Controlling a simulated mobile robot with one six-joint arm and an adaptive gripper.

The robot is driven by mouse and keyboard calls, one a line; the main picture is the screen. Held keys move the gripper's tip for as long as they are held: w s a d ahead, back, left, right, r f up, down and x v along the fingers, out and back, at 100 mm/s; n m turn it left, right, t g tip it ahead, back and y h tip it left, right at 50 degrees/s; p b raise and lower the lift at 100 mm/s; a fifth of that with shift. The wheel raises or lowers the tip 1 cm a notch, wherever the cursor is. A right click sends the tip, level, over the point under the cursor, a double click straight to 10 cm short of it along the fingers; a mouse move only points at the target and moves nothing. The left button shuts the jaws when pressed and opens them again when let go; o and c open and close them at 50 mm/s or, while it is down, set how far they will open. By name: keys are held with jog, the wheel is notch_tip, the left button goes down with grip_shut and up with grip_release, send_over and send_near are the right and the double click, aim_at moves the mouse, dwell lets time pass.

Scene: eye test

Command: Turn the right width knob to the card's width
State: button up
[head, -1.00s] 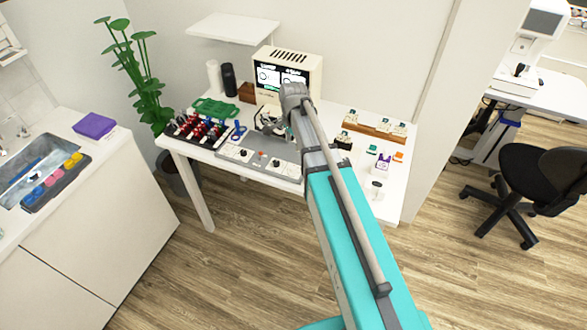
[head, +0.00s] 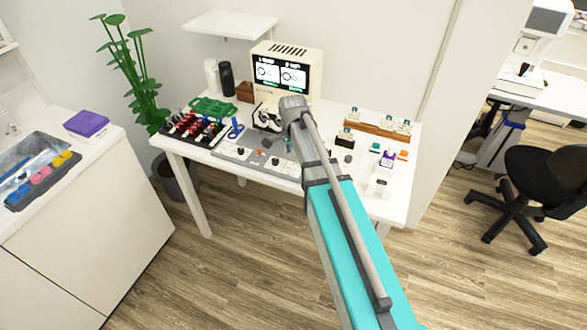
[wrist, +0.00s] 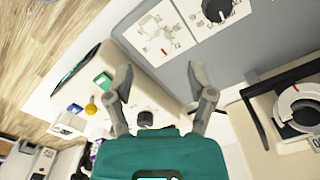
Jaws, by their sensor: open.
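A grey control panel (head: 228,151) with dark knobs lies on the white table, in front of the cream machine whose screen (head: 282,75) shows two panels with ring shapes. In the wrist view, the panel holds a white dial with a red mark (wrist: 160,40) and a black knob on a white dial (wrist: 216,10). I cannot tell which is the right width knob. My gripper (wrist: 160,68) is open, its fingers apart over the panel edge, below the red-marked dial. A black knob (wrist: 145,118) shows between the fingers. The card cannot be made out. In the head view my arm hides part of the panel.
A rack of red and dark pieces (head: 194,130) stands left of the panel. A wooden rack with white pieces (head: 378,128) and small coloured blocks (head: 388,158) are on the right. A white and black ring (wrist: 300,108) is at the wrist view's right. The floor in front is clear.

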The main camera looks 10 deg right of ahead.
aim_at(293, 165)
jog(key=shift+f+b, duration=2)
jog(key=shift+f, duration=0.3)
grip_shut()
